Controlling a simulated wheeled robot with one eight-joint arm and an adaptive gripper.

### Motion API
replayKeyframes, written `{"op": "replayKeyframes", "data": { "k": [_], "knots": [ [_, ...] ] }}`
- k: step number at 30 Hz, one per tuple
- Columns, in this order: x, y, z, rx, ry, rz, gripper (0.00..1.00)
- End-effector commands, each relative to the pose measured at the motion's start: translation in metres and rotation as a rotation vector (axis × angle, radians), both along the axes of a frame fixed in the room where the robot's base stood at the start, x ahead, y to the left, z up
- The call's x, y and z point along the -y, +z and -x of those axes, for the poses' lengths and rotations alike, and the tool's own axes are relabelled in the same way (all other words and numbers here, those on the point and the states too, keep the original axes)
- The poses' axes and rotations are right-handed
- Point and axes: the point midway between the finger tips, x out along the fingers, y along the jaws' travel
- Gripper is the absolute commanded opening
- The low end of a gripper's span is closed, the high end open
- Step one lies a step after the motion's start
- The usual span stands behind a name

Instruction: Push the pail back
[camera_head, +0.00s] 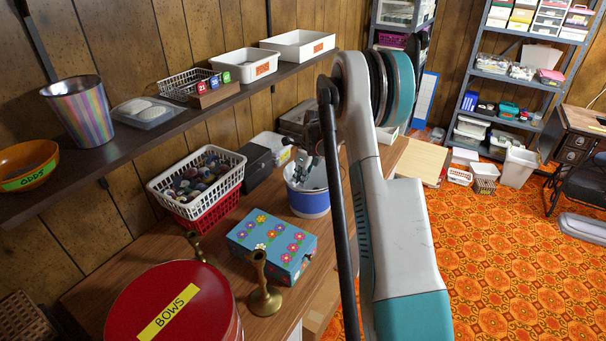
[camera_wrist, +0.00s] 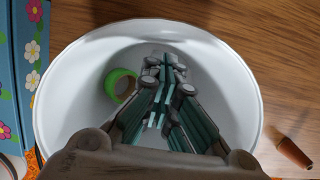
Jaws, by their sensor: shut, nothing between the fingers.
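The pail (camera_head: 309,203) is white inside with a blue band outside. It stands upright on the wooden table, right of the flowered box. In the wrist view the pail (camera_wrist: 60,100) fills most of the picture, its round opening facing me, with a green ring-shaped roll (camera_wrist: 120,84) inside. My gripper (camera_wrist: 164,72) is shut and empty, pointing down at the opening. In the head view my gripper (camera_head: 303,166) shows at the pail's mouth, its tips apparently inside the rim. Whether the fingers touch the wall or bottom is unclear. My arm hides the pail's right surroundings.
A blue flowered box (camera_head: 272,245) stands near the pail's left side. A white basket (camera_head: 198,186) sits at left, beside a black box (camera_head: 257,167). A brass candlestick (camera_head: 263,290) and a red tin (camera_head: 173,308) are nearer. A small brown object (camera_wrist: 293,152) lies right of the pail.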

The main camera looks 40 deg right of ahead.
Motion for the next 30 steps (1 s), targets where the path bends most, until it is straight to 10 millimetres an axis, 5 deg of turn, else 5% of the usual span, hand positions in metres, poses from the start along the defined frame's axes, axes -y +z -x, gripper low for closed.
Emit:
{"op": "replayKeyframes", "data": {
  "k": [6, 20, 30],
  "knots": [
    [-0.002, -0.017, -0.004, 0.0, 0.001, 0.0, 0.0],
    [-0.005, -0.018, -0.011, 0.0, 0.003, 0.001, 0.0],
    [-0.039, -0.018, -0.092, 0.0, 0.004, 0.0, 0.0]
  ]
}}
